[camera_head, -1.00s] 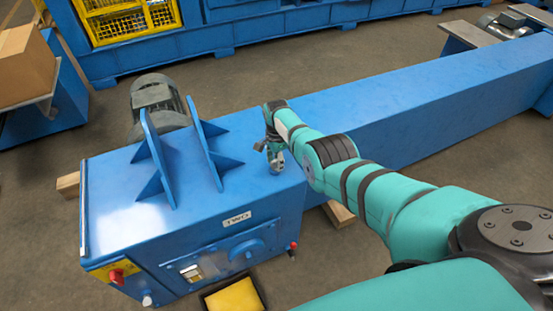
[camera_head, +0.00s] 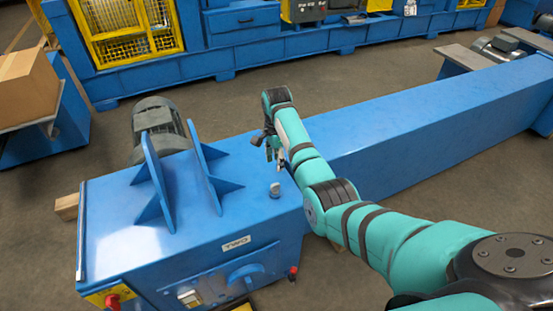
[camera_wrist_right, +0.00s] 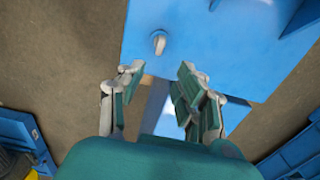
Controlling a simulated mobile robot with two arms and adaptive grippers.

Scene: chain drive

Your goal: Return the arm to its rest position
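My right arm (camera_head: 350,212) reaches in from the right over the blue machine housing (camera_head: 130,210). Its gripper (camera_head: 271,150) is above the housing's far right corner, near the start of the long blue beam. In the right wrist view the gripper (camera_wrist_right: 160,78) has its two fingers well apart with nothing between them. A small grey knob (camera_head: 275,190) stands on the housing top, apart from the fingers; it also shows ahead of the fingertips in the wrist view (camera_wrist_right: 159,43). My left gripper is not in view.
Upright blue brackets (camera_head: 208,170) and a grey motor (camera_head: 158,125) stand left of the gripper. The blue beam (camera_head: 430,125) runs to the right under my arm. A cardboard box (camera_head: 27,85) is at the left. Open floor lies behind the housing.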

